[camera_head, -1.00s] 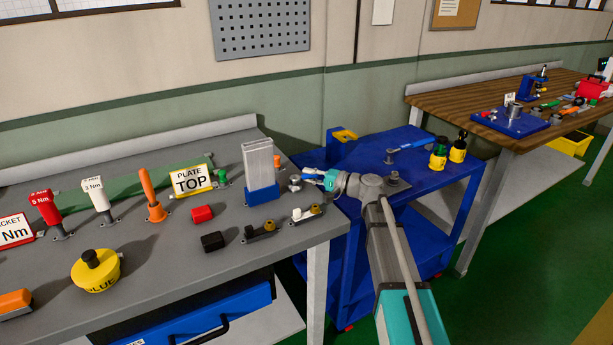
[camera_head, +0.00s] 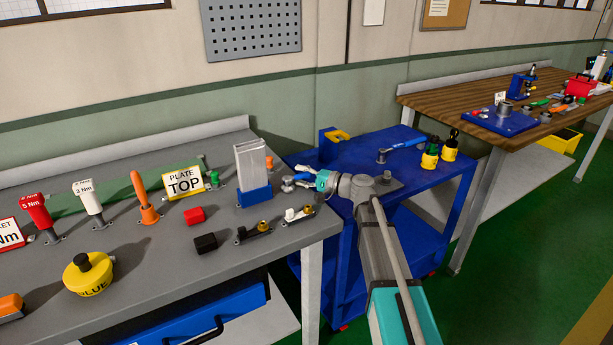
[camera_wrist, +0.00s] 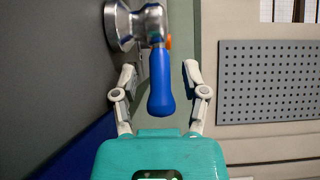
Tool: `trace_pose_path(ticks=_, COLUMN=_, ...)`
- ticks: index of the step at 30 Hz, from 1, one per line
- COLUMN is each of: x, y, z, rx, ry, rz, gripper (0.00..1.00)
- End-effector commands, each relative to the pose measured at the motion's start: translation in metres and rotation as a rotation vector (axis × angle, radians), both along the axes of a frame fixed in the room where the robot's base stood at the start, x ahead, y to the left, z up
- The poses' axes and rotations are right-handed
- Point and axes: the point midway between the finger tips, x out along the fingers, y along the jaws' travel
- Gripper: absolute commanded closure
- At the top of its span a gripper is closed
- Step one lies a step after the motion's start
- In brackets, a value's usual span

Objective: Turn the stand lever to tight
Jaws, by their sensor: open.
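The stand lever has a blue handle (camera_wrist: 161,85) on a round metal hub (camera_wrist: 120,25) in the wrist view. The hub (camera_head: 288,184) also shows at the right edge of the grey bench in the head view, beside an upright metal profile (camera_head: 251,163) in a blue holder (camera_head: 254,197). My gripper (camera_wrist: 159,72) is open, with one finger on each side of the blue handle. A gap shows between the handle and each finger. In the head view my gripper (camera_head: 304,176) reaches the hub from the right, and the handle is partly hidden there.
White and black clamps (camera_head: 297,215) sit near the bench's front edge, with red (camera_head: 195,215) and black (camera_head: 205,243) blocks to their left. A blue cart (camera_head: 370,172) stands under my arm. A wooden bench (camera_head: 470,95) is at the back right.

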Motion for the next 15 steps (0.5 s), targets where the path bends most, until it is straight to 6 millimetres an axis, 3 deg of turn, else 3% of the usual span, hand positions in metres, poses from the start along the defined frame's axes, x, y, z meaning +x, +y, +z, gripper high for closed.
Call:
trace_pose_path(ticks=8, x=-0.004, y=-0.011, z=0.000, rx=0.000, ry=0.000, rz=-0.002, gripper=0.43)
trace_pose_path(ticks=15, x=-0.015, y=-0.038, z=0.000, rx=0.000, ry=0.000, rz=-0.003, gripper=0.43)
